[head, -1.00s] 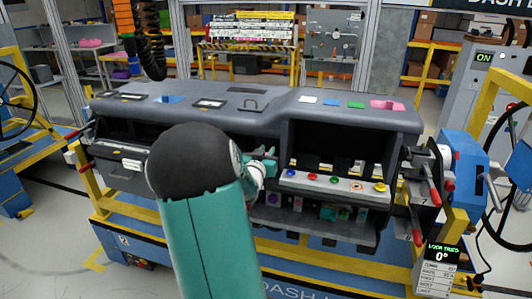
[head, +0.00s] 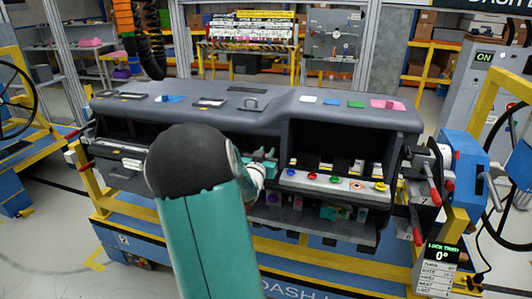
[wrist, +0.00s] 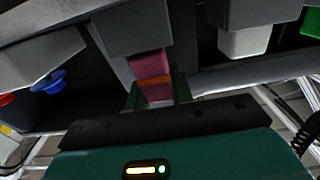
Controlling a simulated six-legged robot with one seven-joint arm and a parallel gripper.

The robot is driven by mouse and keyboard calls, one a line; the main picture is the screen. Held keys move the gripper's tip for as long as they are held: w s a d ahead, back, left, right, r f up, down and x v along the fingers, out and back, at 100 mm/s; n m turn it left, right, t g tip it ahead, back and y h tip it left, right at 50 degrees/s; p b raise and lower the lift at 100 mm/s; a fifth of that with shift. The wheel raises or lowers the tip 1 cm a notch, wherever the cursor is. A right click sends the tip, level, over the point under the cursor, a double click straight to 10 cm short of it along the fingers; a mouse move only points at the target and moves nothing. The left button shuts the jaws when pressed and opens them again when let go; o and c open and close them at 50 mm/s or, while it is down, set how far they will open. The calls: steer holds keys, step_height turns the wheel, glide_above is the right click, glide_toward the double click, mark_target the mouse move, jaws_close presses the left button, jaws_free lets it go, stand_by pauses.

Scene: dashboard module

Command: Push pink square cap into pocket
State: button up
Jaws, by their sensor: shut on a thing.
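In the wrist view a pink square cap (wrist: 150,65) with an orange band sits between the two dark green fingers of my gripper (wrist: 156,88). The gripper is shut on it. The far end of the cap meets or lies close against a dark grey block (wrist: 128,28); I cannot tell how far it is inside any pocket. In the head view my gripper (head: 262,158) is at the dashboard's middle, left of the open bay, and my arm hides part of that area. The cap itself cannot be made out there.
The grey dashboard (head: 270,105) carries a pink piece (head: 388,105) and a green piece (head: 355,105) on top. A ledge with coloured buttons (head: 335,181) lies right of my gripper. In the wrist view a blue knob (wrist: 48,83) and a white block (wrist: 243,41) flank the cap.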

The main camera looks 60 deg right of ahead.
steer(key=shift+f, duration=1.05)
steer(key=o, duration=1)
steer(key=shift+a, duration=0.1)
steer(key=a, duration=0.4)
steer(key=s+a, duration=0.1)
steer(key=a, duration=0.4)
steer(key=s+a, duration=0.1)
steer(key=a, duration=0.3)
steer(key=shift+a, duration=0.25)
